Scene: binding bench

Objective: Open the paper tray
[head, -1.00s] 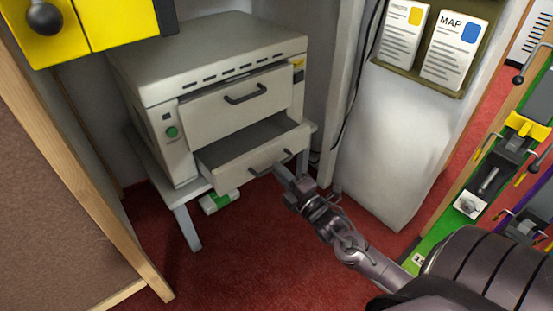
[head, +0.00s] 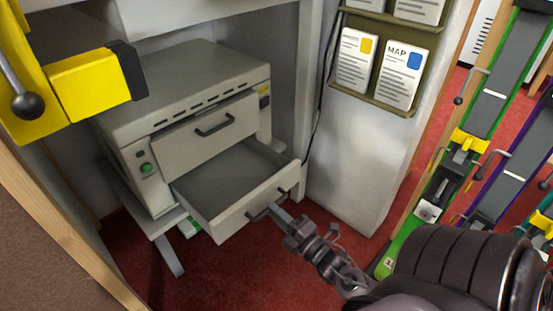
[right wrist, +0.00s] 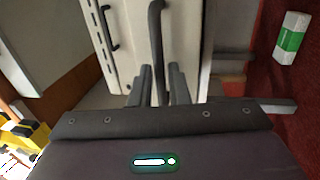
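The paper tray (head: 225,213) is the lower drawer of a grey-white machine (head: 190,85) on a low stand. It is pulled well out, and its grey inside shows empty. My right gripper (head: 277,211) is at the handle on the tray's front. In the right wrist view the dark handle (right wrist: 156,40) runs between the two fingers of my right gripper (right wrist: 164,85). The fingers stand close on either side of it; the contact itself is small and partly hidden. The upper drawer (head: 206,135) is shut. My left gripper does not show.
A yellow fixture with a black knob (head: 25,105) hangs at the upper left. A wooden-edged board (head: 60,225) stands at the left. A white panel with a card rack (head: 375,105) is right of the machine. Green-edged rails (head: 440,180) stand at the far right. Red floor is open in front.

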